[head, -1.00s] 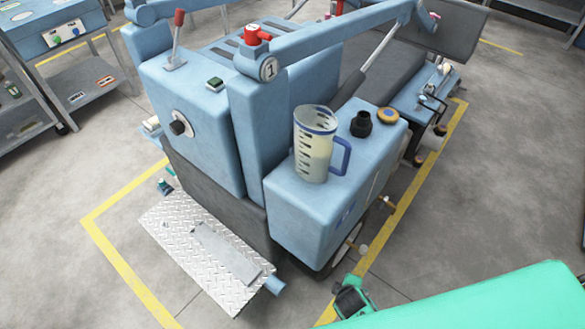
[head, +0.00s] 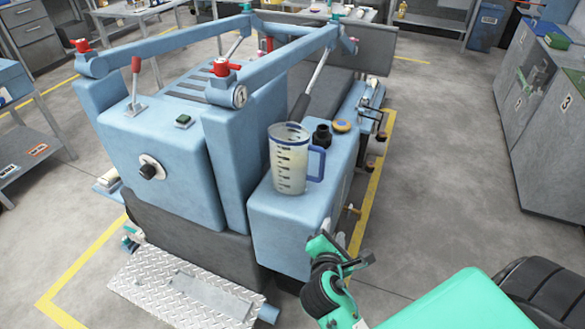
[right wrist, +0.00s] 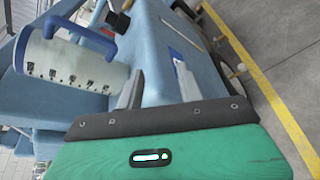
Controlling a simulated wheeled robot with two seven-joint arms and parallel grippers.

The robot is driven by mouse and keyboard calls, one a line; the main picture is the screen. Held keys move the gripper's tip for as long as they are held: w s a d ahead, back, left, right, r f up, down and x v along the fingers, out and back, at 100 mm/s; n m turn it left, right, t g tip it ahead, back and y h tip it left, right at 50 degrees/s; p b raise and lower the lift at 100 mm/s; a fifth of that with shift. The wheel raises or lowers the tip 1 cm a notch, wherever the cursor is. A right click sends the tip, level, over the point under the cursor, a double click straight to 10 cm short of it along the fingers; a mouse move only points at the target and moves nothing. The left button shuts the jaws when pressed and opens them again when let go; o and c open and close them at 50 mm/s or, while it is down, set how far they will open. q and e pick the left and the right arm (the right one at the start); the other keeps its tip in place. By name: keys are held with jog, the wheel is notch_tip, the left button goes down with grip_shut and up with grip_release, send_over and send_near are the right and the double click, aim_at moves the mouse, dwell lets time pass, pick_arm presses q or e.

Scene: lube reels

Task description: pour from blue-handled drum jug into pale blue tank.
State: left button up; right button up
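The drum jug (head: 289,165) is a clear measuring jug with dark markings, pale contents, a blue rim and a blue handle on its right. It stands upright on the pale blue tank (head: 280,225), beside the tank's open black filler neck (head: 322,136). In the right wrist view the jug (right wrist: 75,68) lies sideways at the upper left. My right gripper (head: 343,250) is low in front of the tank's right side, below and apart from the jug. Its two fingers (right wrist: 158,68) stand apart with nothing between them. My left gripper is not in view.
An orange-and-blue cap (head: 342,126) lies behind the neck. A pale blue frame bar (head: 285,62) runs above and left of the jug. A diamond-plate step (head: 170,285) juts out in front. Open floor lies right of the yellow line (head: 372,190); grey cabinets stand beyond.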

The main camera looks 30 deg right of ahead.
jog(key=w+a+r+n+t+h, duration=0.1)
jog(key=w+a+r+n+t, duration=0.2)
jog(key=n, duration=0.5)
jog(key=n+p, duration=0.1)
jog(key=p, duration=0.1)
send_near(321, 175)
jog(key=shift+t, duration=0.3)
jog(key=x, duration=0.5)
jog(key=shift+w+d+f, duration=0.1)
jog(key=shift+f, duration=0.3)
jog(key=shift+w+d+r, duration=0.1)
jog(key=shift+w+d, duration=0.15)
jog(key=shift+w, duration=0.15)
jog(key=p+x, duration=0.1)
jog(key=x, duration=0.3)
jog(key=shift+w+d+r, duration=0.15)
jog(key=shift+d+r, duration=0.05)
jog(key=shift+w, duration=0.1)
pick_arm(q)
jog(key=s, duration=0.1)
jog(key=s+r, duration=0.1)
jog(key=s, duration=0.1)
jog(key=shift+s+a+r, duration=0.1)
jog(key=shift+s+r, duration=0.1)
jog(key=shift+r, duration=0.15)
pick_arm(e)
grip_shut()
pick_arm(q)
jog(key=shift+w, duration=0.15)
